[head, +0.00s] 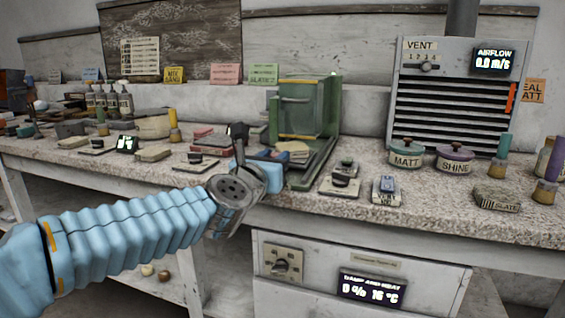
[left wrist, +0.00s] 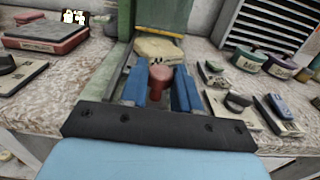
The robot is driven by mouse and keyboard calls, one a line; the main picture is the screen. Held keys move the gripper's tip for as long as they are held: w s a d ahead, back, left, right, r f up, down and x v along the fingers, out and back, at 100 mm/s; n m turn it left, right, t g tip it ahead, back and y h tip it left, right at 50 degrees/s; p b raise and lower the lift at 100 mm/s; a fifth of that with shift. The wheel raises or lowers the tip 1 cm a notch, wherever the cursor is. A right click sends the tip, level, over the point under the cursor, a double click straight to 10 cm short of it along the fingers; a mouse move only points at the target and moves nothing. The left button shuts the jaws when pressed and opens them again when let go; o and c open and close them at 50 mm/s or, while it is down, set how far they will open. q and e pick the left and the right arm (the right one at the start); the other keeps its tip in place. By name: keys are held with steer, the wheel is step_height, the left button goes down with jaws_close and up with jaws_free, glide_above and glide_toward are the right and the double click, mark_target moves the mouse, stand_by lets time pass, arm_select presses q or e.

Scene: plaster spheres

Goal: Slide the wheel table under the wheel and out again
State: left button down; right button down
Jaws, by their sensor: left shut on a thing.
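The green machine (head: 334,112) stands on the bench with a clear or green guard at its front and a green base rail. A tan slab (head: 293,149) lies low at its front; it also shows in the left wrist view (left wrist: 158,49). My left gripper (head: 270,165) is at the front left of the machine. In the left wrist view its blue fingers (left wrist: 160,88) are shut on a dull red knob (left wrist: 160,75), just in front of the slab. I cannot make out the wheel itself; the guard or frame hides it. My right gripper is not in view.
A matt jar (head: 406,153), a shine jar (head: 454,160) and a slate block (head: 497,198) stand at the right, below the vent unit (head: 450,95). Small pads and a red box (left wrist: 45,35) crowd the bench left of the machine. Bare bench shows along the front edge.

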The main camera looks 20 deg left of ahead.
arm_select(q)
steer(key=s, duration=0.3)
steer(key=shift+s+f, duration=0.1)
steer(key=shift+s, duration=0.05)
steer(key=c, duration=1.2)
jaws_free()
steer(key=shift+c, duration=0.2)
steer(key=shift+o, duration=1.1)
steer(key=shift+s, duration=0.2)
steer(key=shift+o, duration=0.8)
